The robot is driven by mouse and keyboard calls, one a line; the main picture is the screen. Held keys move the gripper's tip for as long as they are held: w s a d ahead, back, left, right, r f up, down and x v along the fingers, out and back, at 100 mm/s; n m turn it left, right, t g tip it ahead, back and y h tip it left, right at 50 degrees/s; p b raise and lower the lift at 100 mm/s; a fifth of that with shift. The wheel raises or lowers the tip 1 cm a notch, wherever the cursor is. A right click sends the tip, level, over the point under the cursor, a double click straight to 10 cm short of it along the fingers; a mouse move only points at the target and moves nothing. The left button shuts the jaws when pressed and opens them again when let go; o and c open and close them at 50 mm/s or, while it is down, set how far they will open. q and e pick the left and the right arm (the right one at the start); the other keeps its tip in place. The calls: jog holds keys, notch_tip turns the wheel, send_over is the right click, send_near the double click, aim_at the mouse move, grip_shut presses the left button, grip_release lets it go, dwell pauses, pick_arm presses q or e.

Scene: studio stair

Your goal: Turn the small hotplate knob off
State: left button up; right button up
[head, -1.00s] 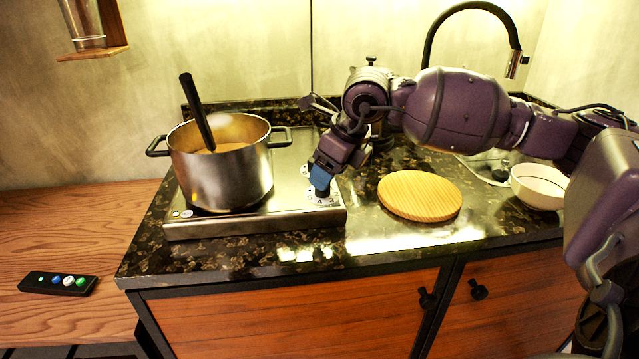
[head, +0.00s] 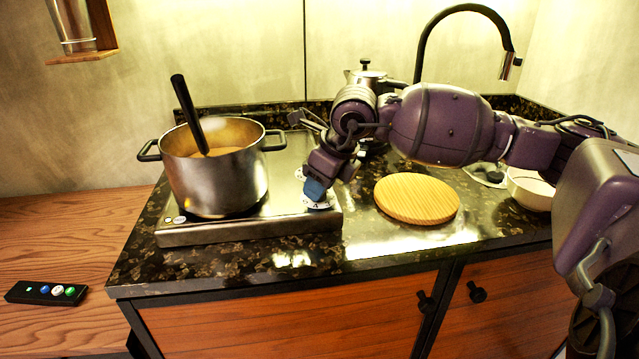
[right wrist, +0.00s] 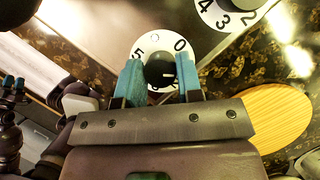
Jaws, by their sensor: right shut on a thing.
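The hotplate (head: 240,229) is a steel slab on the dark stone counter, with two knobs on white numbered dials at its right side. My right gripper (head: 315,190) points down over the nearer dial (head: 318,204). In the right wrist view its blue fingertips (right wrist: 160,80) are shut on a black knob (right wrist: 157,69), one on each side. The knob's white mark points right, towards the right finger. The dial's 5 and 0 show above the knob; its lower numbers are mostly hidden. The other dial (right wrist: 228,10) is free, cut by the top edge.
A steel pot (head: 215,180) of orange food with a dark handle stands on the hotplate, left of my gripper. A round wooden board (head: 417,200) lies right of it. A kettle (head: 368,78) is behind my arm. A white bowl (head: 530,190) sits at the right.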

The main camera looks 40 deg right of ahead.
jog(key=n+g+y, duration=0.1)
jog(key=n, duration=0.3)
jog(key=shift+w+n, duration=0.1)
jog(key=shift+n, duration=0.3)
jog(key=shift+f+n+g+y, duration=0.1)
jog(key=shift+n+g+y, duration=0.4)
jog(key=shift+n, duration=0.7)
jog(key=shift+d+n+g+b, duration=0.1)
jog(key=shift+n+g+b, duration=0.25)
jog(key=shift+n, duration=0.75)
pick_arm(q)
jog(key=shift+f, duration=0.35)
pick_arm(e)
jog(key=shift+y, duration=0.3)
jog(key=shift+n, duration=0.4)
pick_arm(q)
jog(key=shift+w, duration=0.1)
pick_arm(e)
jog(key=o, duration=0.9)
